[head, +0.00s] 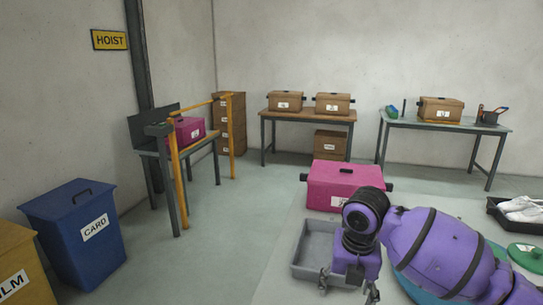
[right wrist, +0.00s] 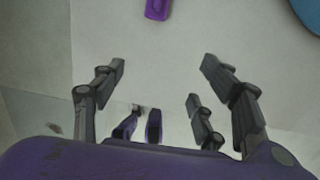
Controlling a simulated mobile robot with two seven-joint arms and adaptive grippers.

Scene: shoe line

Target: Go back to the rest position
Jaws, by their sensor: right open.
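My right gripper (head: 348,287) hangs at the end of the purple arm that comes in from the lower right of the head view. My left gripper is not in either view.
A grey tray (head: 312,246) and a magenta box (head: 345,181) are close to my right arm. A black tray (head: 497,212) with white shoes (head: 522,208) is at the right. A blue bin (head: 70,235) stands left. Open floor (head: 215,240) lies between.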

